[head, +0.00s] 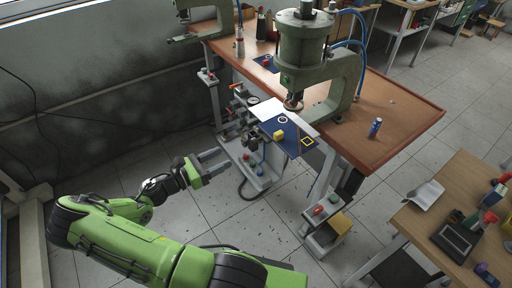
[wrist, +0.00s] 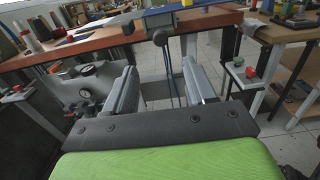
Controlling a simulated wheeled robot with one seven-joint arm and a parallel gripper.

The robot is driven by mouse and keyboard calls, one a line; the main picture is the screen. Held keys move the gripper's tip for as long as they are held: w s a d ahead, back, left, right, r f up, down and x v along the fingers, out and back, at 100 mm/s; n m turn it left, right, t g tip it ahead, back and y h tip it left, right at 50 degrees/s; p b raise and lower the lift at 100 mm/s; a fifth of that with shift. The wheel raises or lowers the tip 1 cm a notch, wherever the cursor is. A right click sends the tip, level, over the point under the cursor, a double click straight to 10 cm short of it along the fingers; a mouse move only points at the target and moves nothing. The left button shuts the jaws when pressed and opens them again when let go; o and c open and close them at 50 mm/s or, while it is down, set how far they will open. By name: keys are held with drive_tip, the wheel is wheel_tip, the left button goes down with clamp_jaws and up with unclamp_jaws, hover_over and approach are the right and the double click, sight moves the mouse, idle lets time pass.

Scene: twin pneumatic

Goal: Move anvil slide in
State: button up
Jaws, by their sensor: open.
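The anvil slide (head: 293,140) looks like a dark blue plate with a yellow block, a white ring and a yellow square outline on it. It sticks out past the front edge of the table, in front of the press (head: 305,45). In the wrist view, a blue part (wrist: 185,14), probably the slide, shows at the top with a dark knob below it. My gripper (head: 221,160) is open and empty, left of the slide and apart from it. In the wrist view the two fingers (wrist: 160,85) stand wide apart with nothing between them.
A white sheet or plate (head: 268,106) lies beside the slide. Valves and gauges (wrist: 87,80) sit below the table edge. A button box (head: 320,210) stands on a post at the right. The brown tabletop (head: 400,115) holds a blue can (head: 375,128).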

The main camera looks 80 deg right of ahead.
sight(252, 143)
drive_tip(key=x, duration=1.3)
drive_tip(key=shift+s+d, duration=0.1)
drive_tip(key=shift+s, duration=0.1)
drive_tip(key=shift+c, duration=0.3)
clamp_jaws()
